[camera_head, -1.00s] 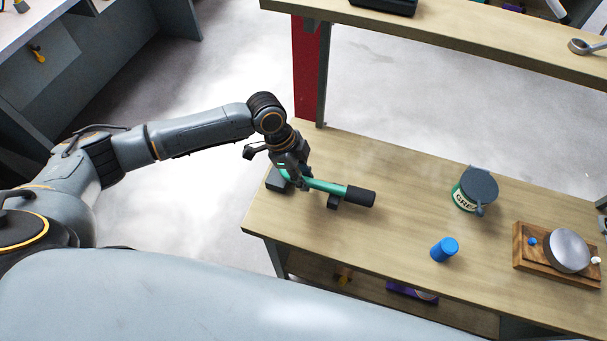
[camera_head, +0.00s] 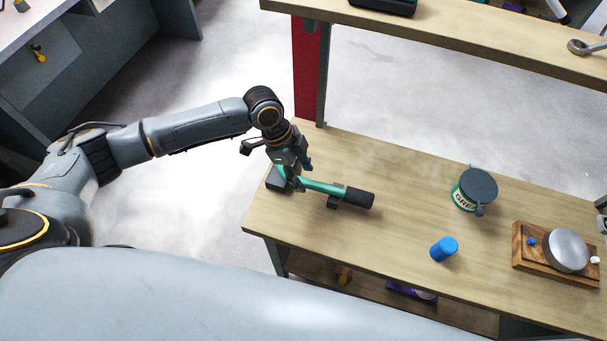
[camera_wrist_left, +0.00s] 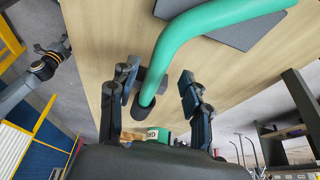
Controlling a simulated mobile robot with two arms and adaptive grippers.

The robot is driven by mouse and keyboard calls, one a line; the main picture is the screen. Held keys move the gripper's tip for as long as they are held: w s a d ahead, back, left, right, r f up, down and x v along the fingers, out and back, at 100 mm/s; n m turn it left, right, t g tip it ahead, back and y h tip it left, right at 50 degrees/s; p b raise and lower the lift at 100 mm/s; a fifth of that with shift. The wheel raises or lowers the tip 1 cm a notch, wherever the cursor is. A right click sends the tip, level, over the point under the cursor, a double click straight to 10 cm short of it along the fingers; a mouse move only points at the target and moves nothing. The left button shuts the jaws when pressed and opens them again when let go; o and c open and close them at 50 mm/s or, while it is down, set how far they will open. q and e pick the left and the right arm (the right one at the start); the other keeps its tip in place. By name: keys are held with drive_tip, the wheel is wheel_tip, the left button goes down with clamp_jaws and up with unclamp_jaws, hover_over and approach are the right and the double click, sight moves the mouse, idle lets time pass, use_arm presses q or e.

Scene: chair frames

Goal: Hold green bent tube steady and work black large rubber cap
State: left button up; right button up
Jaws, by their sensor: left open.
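The green bent tube (camera_head: 322,186) lies over dark supports on the wooden table. It also shows in the left wrist view (camera_wrist_left: 190,28), curving down between the fingers. The black large rubber cap (camera_head: 360,197) is on the tube's right end. A dark rounded end, seemingly this cap (camera_wrist_left: 138,108), shows partly in the left wrist view. My left gripper (camera_head: 303,174) is open at the tube's left part. In the left wrist view its two fingers (camera_wrist_left: 158,95) stand apart on either side of the tube.
A dark block (camera_head: 279,180) sits under the tube's left end, and a small block (camera_head: 336,201) near the cap. A blue cylinder (camera_head: 444,249), a grease can (camera_head: 462,196) and a wooden tray (camera_head: 523,262) stand to the right. The table between cap and cylinder is clear.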

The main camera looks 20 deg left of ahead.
use_arm(q)
drive_tip(key=v, duration=1)
drive_tip(key=shift+r, duration=0.35)
drive_tip(key=shift+a, duration=0.1)
